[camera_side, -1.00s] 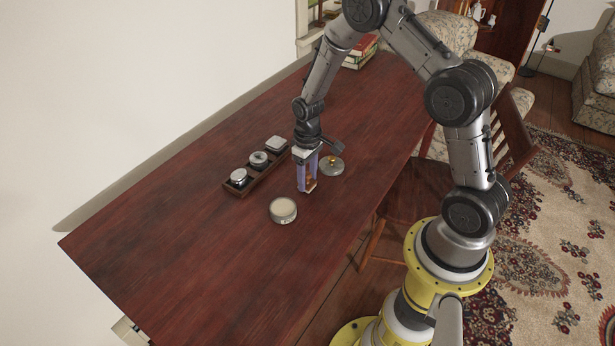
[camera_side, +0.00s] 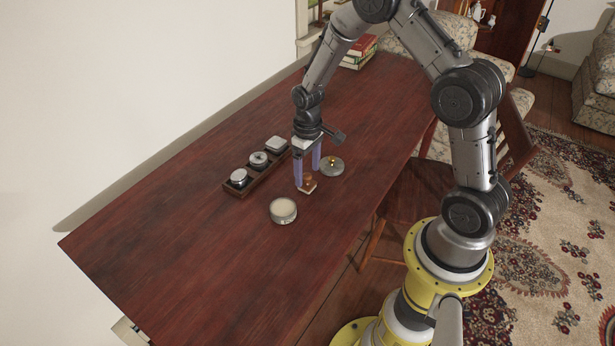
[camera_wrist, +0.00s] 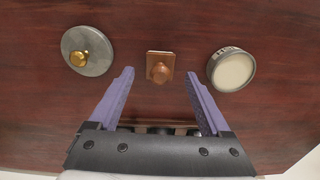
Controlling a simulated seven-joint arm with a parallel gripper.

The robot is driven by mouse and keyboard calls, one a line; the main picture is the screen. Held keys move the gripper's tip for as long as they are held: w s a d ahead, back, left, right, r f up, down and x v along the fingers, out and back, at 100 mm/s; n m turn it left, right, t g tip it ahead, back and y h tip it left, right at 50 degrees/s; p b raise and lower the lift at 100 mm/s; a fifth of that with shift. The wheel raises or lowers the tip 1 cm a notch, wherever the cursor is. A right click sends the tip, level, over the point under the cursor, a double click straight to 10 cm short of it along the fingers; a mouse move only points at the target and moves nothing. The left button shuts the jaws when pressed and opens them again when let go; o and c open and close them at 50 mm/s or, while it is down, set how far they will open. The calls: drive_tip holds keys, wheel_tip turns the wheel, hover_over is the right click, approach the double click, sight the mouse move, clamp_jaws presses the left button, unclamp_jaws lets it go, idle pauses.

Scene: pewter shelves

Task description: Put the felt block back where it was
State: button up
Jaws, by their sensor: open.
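The felt block (camera_side: 308,187), a small block with a pale base and a brown wooden knob, sits upright on the dark red table (camera_side: 190,240). In the wrist view the open fingertips (camera_wrist: 160,73) lie to either side of the block, with clear gaps. The exact height of the fingertips over the table is hard to tell.
A round tin with a pale top (camera_side: 283,210) stands in front of the block. A grey disc lid with a brass knob (camera_side: 332,166) lies behind it to the right. A dark tray (camera_side: 247,187) holding three small items is to the left. The front left table is clear.

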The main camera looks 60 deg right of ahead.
sight(308, 175)
drive_tip(key=s+a+r+t, duration=0.1)
drive_tip(key=s+a+r, duration=0.25)
drive_tip(key=r, duration=0.75)
drive_tip(key=s+a+r+t, duration=0.2)
drive_tip(key=s+r, duration=0.3)
drive_tip(key=r, duration=0.7)
drive_tip(key=s+a+r+t, duration=0.1)
drive_tip(key=s+r, duration=0.1)
drive_tip(key=s, duration=0.5)
drive_tip(key=s+a+r+t, duration=0.1)
drive_tip(key=s+a+r, duration=0.1)
drive_tip(key=s, duration=0.5)
drive_tip(key=shift+a+t, duration=0.3)
